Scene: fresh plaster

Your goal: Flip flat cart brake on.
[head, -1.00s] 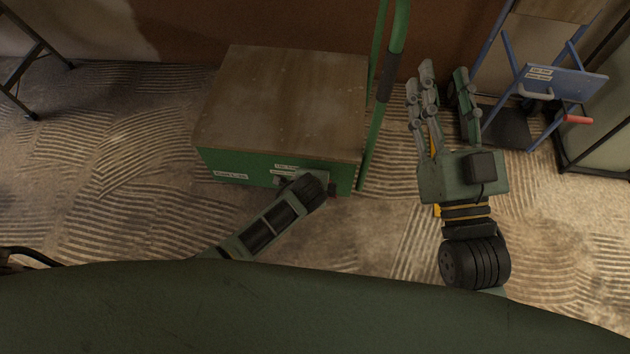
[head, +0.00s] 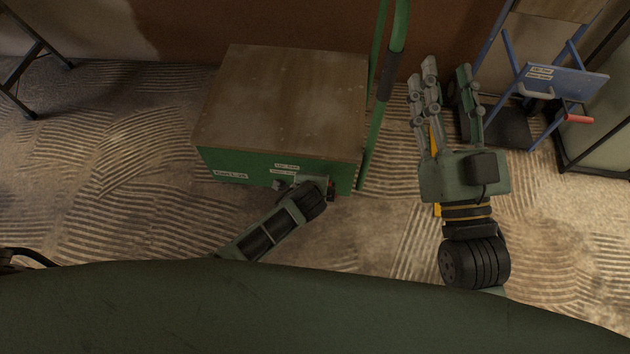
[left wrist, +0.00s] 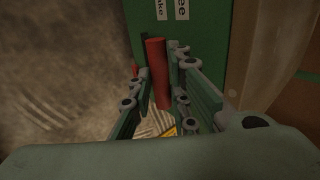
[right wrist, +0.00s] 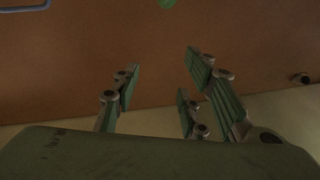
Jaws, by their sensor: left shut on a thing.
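The flat cart (head: 285,95) has a brown wooden deck, a green front side with white labels and a green push handle (head: 390,60) at its right. In the left wrist view, a red brake lever (left wrist: 157,75) stands beside the cart's green side, near labels ending in "ake" and "ee". My left gripper (left wrist: 160,88) is shut on this lever, with fingers on both sides of it. In the head view, the left gripper (head: 322,188) is at the cart's lower right front, and its own hand mostly hides the lever. My right gripper (head: 447,80) is open and empty, right of the cart.
A blue trolley (head: 565,85) with a red grip stands at the back right, close behind my right gripper. Dark metal legs (head: 22,75) stand at the far left. The ridged floor (head: 100,190) left of the cart is clear.

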